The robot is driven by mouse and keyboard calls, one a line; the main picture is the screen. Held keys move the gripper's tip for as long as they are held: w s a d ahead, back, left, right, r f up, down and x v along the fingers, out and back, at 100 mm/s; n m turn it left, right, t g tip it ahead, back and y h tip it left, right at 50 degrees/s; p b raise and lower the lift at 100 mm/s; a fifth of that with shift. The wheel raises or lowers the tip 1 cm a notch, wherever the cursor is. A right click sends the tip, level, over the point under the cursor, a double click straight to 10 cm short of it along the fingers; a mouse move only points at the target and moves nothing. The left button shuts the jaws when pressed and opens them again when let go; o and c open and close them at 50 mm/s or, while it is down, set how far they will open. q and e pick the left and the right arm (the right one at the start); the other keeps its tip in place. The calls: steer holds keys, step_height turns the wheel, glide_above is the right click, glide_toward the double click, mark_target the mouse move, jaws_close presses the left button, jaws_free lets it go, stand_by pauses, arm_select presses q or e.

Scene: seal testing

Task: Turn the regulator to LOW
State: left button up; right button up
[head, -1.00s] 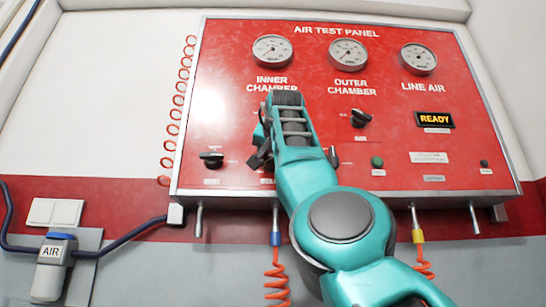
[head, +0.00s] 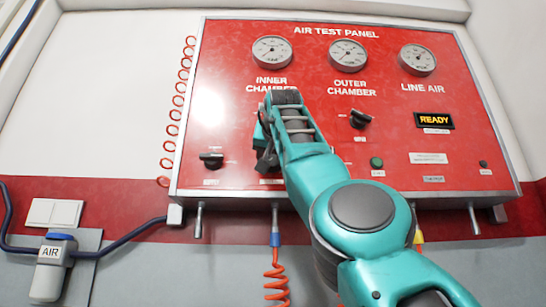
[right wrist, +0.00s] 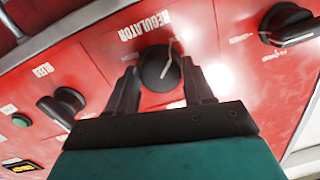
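The regulator knob (right wrist: 158,68) is round and black with a pale pointer line, under the word REGULATOR in the right wrist view. My right gripper (right wrist: 160,72) has its two black fingers spread, one on either side of this knob. Small gaps seem to show beside the knob; I cannot tell whether either finger touches it. In the head view my right gripper (head: 266,157) is at the lower part of the red panel (head: 310,70), and the arm hides the regulator. The LOW mark is not readable. My left gripper is not in view.
The BLEED knob (right wrist: 62,105) and another black knob (right wrist: 288,24) flank the regulator. A further black knob (head: 361,119), a lit READY display (head: 433,119) and a green button (head: 376,163) are on the panel. An orange coiled hose (head: 276,275) hangs below.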

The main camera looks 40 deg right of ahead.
steer(key=o, duration=0.4)
steer(key=shift+s+a+f+b, duration=0.1)
steer(key=shift+s+a+b, duration=0.2)
steer(key=shift+b, duration=0.1)
steer(key=shift+b+v, duration=2.35)
steer(key=shift+v, duration=3.65)
